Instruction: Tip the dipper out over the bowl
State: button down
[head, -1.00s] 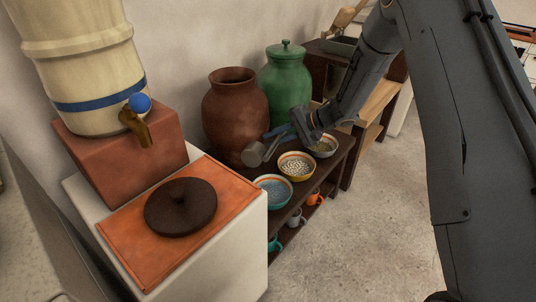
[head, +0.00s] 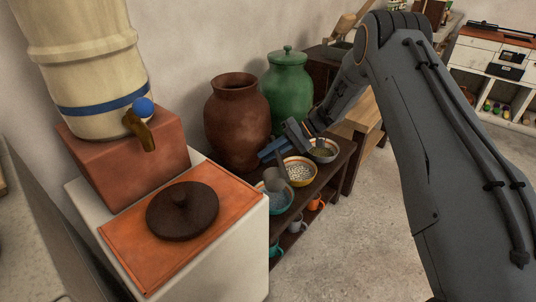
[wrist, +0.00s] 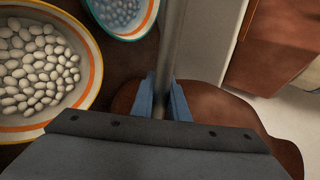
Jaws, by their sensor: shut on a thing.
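My gripper (head: 271,151) is shut on the handle of a grey metal dipper (head: 275,179). In the wrist view the dipper's handle (wrist: 170,45) runs up between the blue fingertips (wrist: 164,103), and its cup is out of that view. In the head view the cup hangs at the teal-rimmed bowl (head: 281,208), overlapping its back part; I cannot tell the gap or whether anything is in the cup. This bowl (wrist: 122,32) holds bluish bits. Beside it stands an orange-rimmed bowl (head: 311,178) of pale beans, also in the wrist view (wrist: 88,80).
A third bowl (head: 333,155) stands farther along the dark shelf. A brown jar (head: 237,120) and a green lidded jar (head: 287,90) stand close behind the bowls. A dark lid (head: 183,212) lies on the orange board at left, below a tapped crock (head: 90,60). Mugs hang below.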

jog(key=s+d+r+n+t+y+p, duration=0.1)
jog(key=s+r+n+t+y, duration=0.1)
jog(key=s+r+n+t, duration=0.1)
jog(key=s+d+r+n+t+y+p, duration=0.1)
jog(key=s+r+n+t+y, duration=0.1)
jog(key=s+r+n, duration=0.2)
jog(key=s+d+r+n+t+y+p, duration=0.1)
jog(key=s+r+n+t+p, duration=0.1)
jog(key=s+r, duration=0.4)
jog(key=shift+n+t+y, duration=0.4)
jog(key=shift+n+t, duration=0.4)
jog(key=shift+n, duration=0.4)
jog(key=shift+w+r+p, duration=0.1)
jog(key=shift+r+p, duration=0.95)
jog(key=shift+r, duration=0.3)
